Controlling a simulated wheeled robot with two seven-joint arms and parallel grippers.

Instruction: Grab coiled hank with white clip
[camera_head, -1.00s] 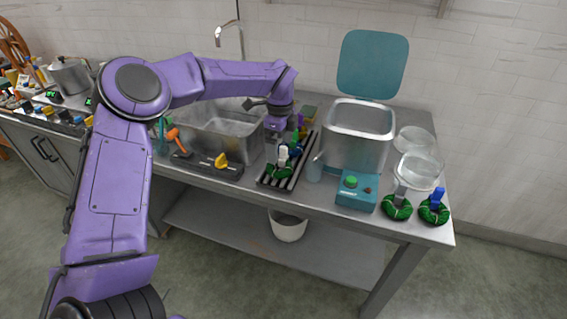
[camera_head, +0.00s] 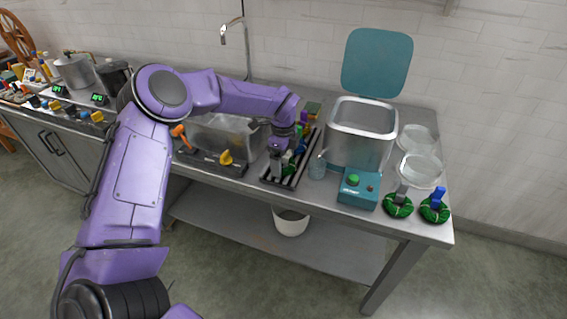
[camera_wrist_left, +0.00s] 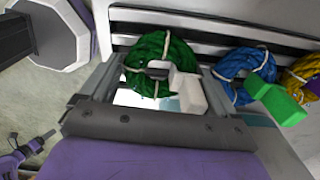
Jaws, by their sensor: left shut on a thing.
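The green coiled hank (camera_wrist_left: 160,62) with a white clip (camera_wrist_left: 187,92) is at the near end of the slotted rack, with white ties around its coil. My left gripper (camera_wrist_left: 163,78) has one finger on each side of it and is shut on it. In the head view my left gripper (camera_head: 281,165) reaches down to the front of the rack (camera_head: 268,180) and hides most of this hank.
A blue hank (camera_wrist_left: 240,65) with a green clip (camera_wrist_left: 275,102) and a yellow hank (camera_wrist_left: 303,72) sit close beside in the rack. Two green hanks with grey (camera_head: 398,207) and blue clips (camera_head: 434,211) lie at the counter's right end. A teal button box (camera_head: 358,190) stands right of the rack.

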